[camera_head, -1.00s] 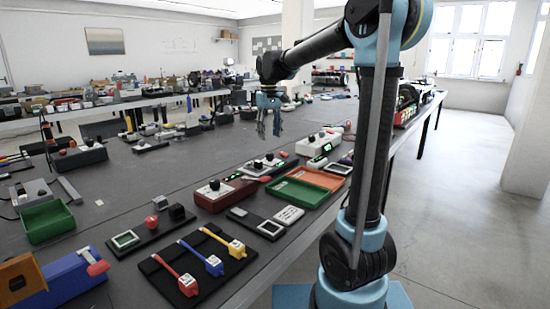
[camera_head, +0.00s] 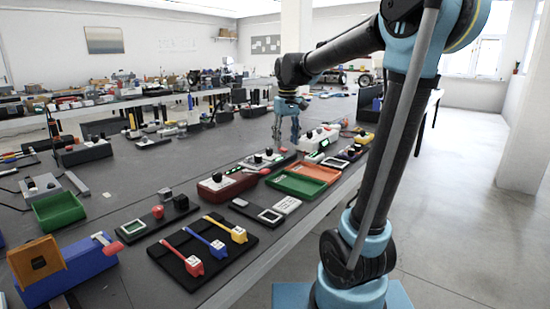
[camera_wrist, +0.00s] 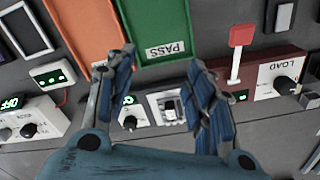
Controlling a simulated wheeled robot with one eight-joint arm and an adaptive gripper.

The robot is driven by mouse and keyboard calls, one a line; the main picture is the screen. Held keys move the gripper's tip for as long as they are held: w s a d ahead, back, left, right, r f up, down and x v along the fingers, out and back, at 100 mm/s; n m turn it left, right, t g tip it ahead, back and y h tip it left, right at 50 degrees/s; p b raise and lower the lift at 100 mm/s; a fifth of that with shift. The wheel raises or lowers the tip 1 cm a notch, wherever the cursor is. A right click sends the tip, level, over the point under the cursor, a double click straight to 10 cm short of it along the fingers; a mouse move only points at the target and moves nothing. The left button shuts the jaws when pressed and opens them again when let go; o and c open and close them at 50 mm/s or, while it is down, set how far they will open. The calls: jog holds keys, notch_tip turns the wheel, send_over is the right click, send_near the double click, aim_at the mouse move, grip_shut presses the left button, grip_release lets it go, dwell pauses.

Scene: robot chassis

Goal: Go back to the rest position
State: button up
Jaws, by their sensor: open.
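My gripper (camera_head: 287,125) hangs from my arm over the long grey table in the head view, with its fingers pointing down. In the wrist view my gripper (camera_wrist: 165,100) has its two blue-padded fingers apart, with nothing held between them. Below and between the fingers I see a small device with a white panel (camera_wrist: 168,108) on the table. The gripper looks to be above it, and I cannot tell the exact height.
A green tray (camera_head: 303,171) and an orange tray (camera_head: 292,187) lie near the table edge. A red device (camera_head: 226,183) stands left of them. A black mat (camera_head: 204,249) holds red, blue and yellow pieces. A green bin (camera_head: 58,210) is at left. Floor at right is clear.

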jog(key=s+d+f+m, duration=0.1)
jog(key=s+d+f, duration=0.4)
jog(key=s, duration=0.3)
jog(key=s+d+f+m+t, duration=0.1)
jog(key=s+d+f+m, duration=0.1)
jog(key=s+d+f, duration=0.3)
jog(key=s+d+f+m, duration=0.1)
jog(key=s+d+f, duration=0.3)
jog(key=s+f, duration=0.6)
jog(key=shift+s+d+m+t, duration=0.4)
jog(key=shift+s, duration=0.85)
jog(key=shift+f, duration=0.1)
jog(key=shift+w+f, duration=0.2)
jog(key=shift+w, duration=0.25)
